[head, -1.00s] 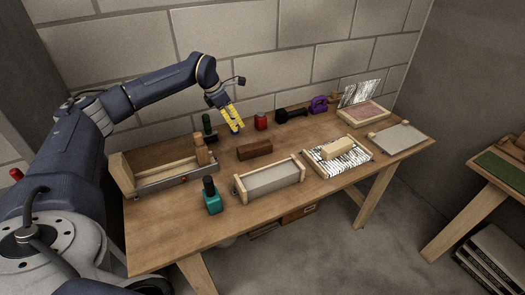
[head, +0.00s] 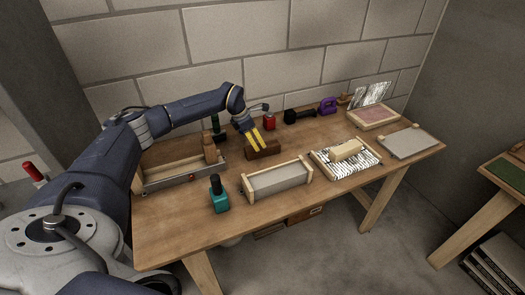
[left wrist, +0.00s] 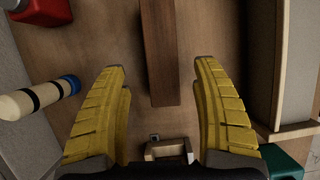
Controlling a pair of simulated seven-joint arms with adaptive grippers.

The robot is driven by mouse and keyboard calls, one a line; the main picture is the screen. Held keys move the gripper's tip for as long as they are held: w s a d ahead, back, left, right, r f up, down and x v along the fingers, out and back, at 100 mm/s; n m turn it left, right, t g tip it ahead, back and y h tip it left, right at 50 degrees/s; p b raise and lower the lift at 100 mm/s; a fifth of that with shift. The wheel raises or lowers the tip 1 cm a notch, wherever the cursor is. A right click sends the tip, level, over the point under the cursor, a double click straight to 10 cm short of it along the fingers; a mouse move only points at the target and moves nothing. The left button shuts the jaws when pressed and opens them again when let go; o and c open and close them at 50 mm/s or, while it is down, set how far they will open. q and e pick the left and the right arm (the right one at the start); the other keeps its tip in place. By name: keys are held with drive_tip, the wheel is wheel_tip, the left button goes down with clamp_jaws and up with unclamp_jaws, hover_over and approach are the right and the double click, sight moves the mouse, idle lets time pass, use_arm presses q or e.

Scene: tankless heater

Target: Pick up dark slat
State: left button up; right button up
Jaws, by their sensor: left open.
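The dark slat (head: 270,149) is a brown wooden block lying on the wooden table, behind the grey tray with light wood ends. My left gripper (head: 259,143) is open and over the slat, its yellow fingers pointing down and partly covering it. In the left wrist view the slat (left wrist: 161,50) runs away from the camera, its near end between and just beyond the two yellow fingertips (left wrist: 158,68). The fingers are apart from it on both sides. My right gripper is not in view.
The grey tray (head: 278,179) is close in front of the slat. A red object (head: 269,121) and a black tool (head: 299,116) are behind. A white-striped tray (head: 332,165) is to the right.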

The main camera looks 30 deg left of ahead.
sight(263, 150)
use_arm(q)
drive_tip(key=shift+d+x, duration=0.15)
drive_tip(key=shift+x, duration=1.05)
drive_tip(key=shift+d+x, duration=0.15)
drive_tip(key=shift+x, duration=1.05)
drive_tip(key=shift+w+r, duration=0.1)
clamp_jaws()
